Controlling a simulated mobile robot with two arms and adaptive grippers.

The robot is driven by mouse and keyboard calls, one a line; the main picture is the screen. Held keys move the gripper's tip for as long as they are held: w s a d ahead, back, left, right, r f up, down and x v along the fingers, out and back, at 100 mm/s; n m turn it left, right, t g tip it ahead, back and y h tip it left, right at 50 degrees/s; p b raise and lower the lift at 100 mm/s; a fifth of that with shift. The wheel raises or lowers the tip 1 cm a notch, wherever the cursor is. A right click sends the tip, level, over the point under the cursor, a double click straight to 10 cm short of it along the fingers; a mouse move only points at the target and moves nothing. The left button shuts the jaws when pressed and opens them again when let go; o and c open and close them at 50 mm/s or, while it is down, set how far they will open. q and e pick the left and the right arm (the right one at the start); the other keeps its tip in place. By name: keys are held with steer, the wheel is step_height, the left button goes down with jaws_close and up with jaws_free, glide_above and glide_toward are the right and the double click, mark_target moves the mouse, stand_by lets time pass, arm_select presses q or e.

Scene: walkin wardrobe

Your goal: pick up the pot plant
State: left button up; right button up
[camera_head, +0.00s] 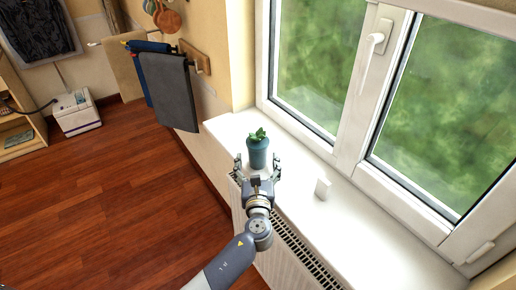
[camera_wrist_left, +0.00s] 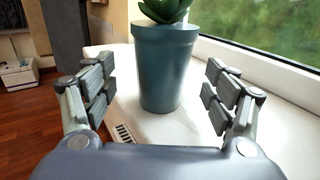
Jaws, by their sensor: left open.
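The pot plant (camera_head: 258,152) is a small green succulent in a blue-grey pot, upright on the white windowsill. In the left wrist view the pot (camera_wrist_left: 163,68) stands straight ahead, with the plant's leaves cut off by the top edge. My left gripper (camera_head: 258,168) is open, just in front of the pot. Its fingers (camera_wrist_left: 160,92) are spread to either side of the pot, with a gap on both sides. My right gripper is not in view.
The window (camera_head: 345,150) rises behind. A radiator (camera_head: 290,245) is below the sill. Dark towels (camera_head: 168,90) hang on the wall at left. The wooden floor (camera_head: 110,200) is clear.

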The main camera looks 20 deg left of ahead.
mark_target(258, 160)
arm_select(q)
steer(key=x, duration=0.3)
steer(key=shift+w+r+p, duration=0.1)
steer(key=shift+w+p, duration=0.15)
steer(key=shift+p, duration=0.05)
steer(key=shift+w+a, duration=0.15)
steer(key=shift+w, duration=0.3)
steer(key=c, duration=1.4)
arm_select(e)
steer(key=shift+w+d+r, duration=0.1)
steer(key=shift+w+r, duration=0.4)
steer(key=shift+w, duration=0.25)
